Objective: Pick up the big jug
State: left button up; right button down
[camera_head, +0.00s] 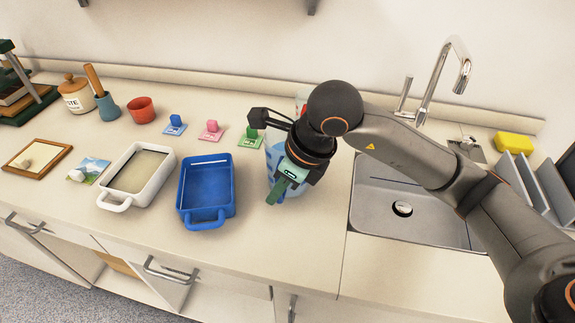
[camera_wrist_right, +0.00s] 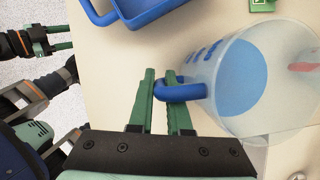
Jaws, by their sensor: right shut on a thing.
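The big jug (camera_wrist_right: 245,75) is clear, with a blue handle (camera_wrist_right: 181,92), blue marks and a blue area inside. In the head view the jug (camera_head: 272,158) is at the counter's middle, left of the sink, mostly hidden behind my right gripper. My right gripper (camera_head: 288,187) is shut on the jug's handle. In the right wrist view its green fingers (camera_wrist_right: 162,100) are on both sides of the handle. I cannot tell whether the jug's base touches the counter. My left gripper (camera_wrist_right: 66,37) shows at the wrist view's left edge, fingers apart and empty.
A blue tray (camera_head: 207,222) and a white-framed tray (camera_head: 160,187) lie left of the jug. Small blue, pink and green stamps (camera_head: 211,130) stand behind. The steel sink (camera_head: 375,210) is right, with a tall tap (camera_head: 430,85). The counter front is clear.

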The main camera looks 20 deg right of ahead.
jog(key=shift+r, duration=0.15)
dwell(0.8)
jog(key=shift+w+r, duration=0.1)
jog(key=shift+r, duration=0.9)
jog(key=s+a+r+p, duration=0.1)
jog(key=s+a+r, duration=0.5)
jog(key=s+r, duration=0.4)
jog(key=shift+s+a+r, duration=0.25)
jog(key=shift+s+r, duration=0.1)
jog(key=shift+s, duration=0.85)
